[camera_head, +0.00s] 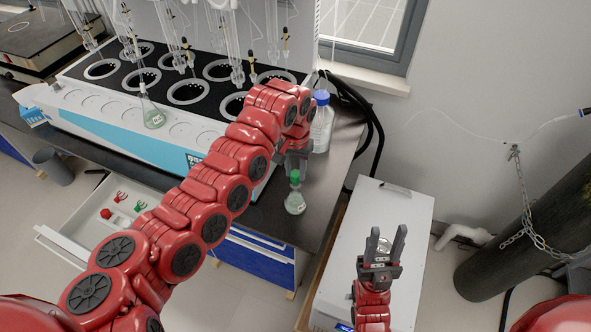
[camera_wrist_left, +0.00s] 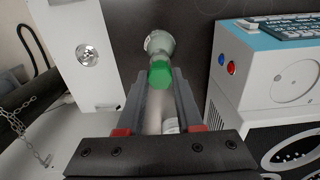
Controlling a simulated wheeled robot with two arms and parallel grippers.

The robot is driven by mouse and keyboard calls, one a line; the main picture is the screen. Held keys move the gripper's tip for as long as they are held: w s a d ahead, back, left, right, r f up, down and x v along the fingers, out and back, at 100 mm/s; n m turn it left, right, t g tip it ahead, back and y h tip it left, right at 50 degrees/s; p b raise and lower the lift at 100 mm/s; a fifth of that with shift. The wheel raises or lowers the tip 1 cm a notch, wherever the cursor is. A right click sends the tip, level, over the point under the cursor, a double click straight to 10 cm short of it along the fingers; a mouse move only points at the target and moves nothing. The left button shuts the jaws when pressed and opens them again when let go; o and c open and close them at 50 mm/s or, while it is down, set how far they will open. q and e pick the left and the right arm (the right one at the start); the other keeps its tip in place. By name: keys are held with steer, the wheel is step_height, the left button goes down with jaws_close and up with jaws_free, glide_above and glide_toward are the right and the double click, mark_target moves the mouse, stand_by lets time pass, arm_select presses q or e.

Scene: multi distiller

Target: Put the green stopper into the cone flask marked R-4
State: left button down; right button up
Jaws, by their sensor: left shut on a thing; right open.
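A green stopper (camera_head: 295,175) is at the mouth of a cone flask (camera_head: 295,203) on the dark bench near its right end; how deep it sits is hard to tell. My left gripper (camera_head: 292,165) is shut on the stopper from above. In the left wrist view the stopper (camera_wrist_left: 160,75) is between the fingertips, with the flask (camera_wrist_left: 161,46) behind it. The label on this flask is too small to read. My right gripper (camera_head: 385,246) is open, over a white box.
The multi distiller (camera_head: 130,130) with glassware fills the bench to the left. A blue-capped bottle (camera_head: 321,125) stands behind my left gripper. An open drawer (camera_head: 75,240) holds small red and green items. The white box (camera_head: 395,210) stands right of the bench, near a gas cylinder (camera_head: 530,240).

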arm_select(q)
steer(key=shift+f+b, duration=0.75)
steer(key=shift+f, duration=0.65)
stand_by(0.4)
steer(key=shift+c, duration=2.4)
jaws_free()
steer(key=shift+r, duration=0.1)
steer(key=shift+r, duration=0.35)
step_height(320, 180, up, 5)
steer(key=shift+w+r+b, duration=0.1)
steer(key=shift+r+b, duration=0.1)
steer(key=shift+b, duration=0.75)
step_height(320, 180, up, 11)
